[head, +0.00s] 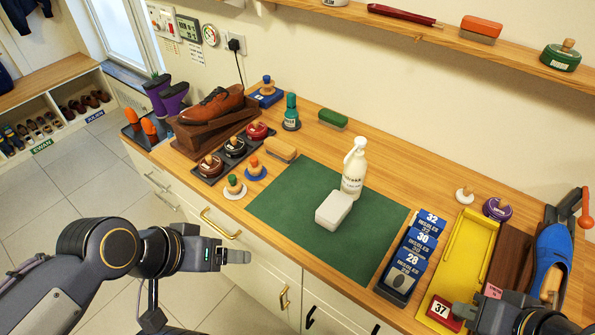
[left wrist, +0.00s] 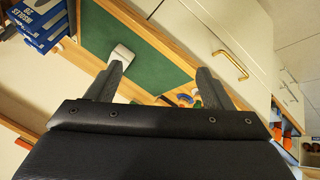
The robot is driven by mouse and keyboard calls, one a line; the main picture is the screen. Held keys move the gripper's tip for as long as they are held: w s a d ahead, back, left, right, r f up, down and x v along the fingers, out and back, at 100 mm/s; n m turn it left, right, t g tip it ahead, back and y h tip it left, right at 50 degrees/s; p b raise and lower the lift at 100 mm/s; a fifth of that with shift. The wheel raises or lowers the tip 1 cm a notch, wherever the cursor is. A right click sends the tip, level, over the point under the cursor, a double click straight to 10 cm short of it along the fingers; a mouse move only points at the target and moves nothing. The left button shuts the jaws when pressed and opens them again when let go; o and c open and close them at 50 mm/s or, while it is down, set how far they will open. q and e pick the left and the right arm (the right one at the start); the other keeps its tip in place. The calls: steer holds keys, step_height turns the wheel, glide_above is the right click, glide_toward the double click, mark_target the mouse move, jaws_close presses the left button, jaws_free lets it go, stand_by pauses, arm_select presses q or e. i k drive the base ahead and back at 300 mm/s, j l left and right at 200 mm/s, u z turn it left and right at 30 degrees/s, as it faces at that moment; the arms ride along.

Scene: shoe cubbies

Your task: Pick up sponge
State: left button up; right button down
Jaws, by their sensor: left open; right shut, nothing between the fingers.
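The sponge appears to be the white rounded block (head: 334,210) on the green mat (head: 285,206), just in front of a white pump bottle (head: 354,172). In the left wrist view the white block (left wrist: 122,54) shows beyond the left fingertip, on the mat. My left gripper (head: 236,257) is open and empty, in front of the bench's front edge and apart from the block; its spread fingers show in the left wrist view (left wrist: 160,76).
Blue insole boxes (head: 408,262) stand right of the mat, then a yellow tray (head: 466,250) and a blue shoe (head: 552,262). Polish tins, brushes and a brown shoe (head: 213,105) crowd the left. Drawer handles (head: 220,224) stick out in front. The mat's near left part is clear.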

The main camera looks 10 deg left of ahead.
mark_target(331, 213)
steer(key=z, duration=1.45)
steer(key=k+j+z, duration=0.35)
steer(key=k+j, duration=0.3)
steer(key=j, duration=0.1)
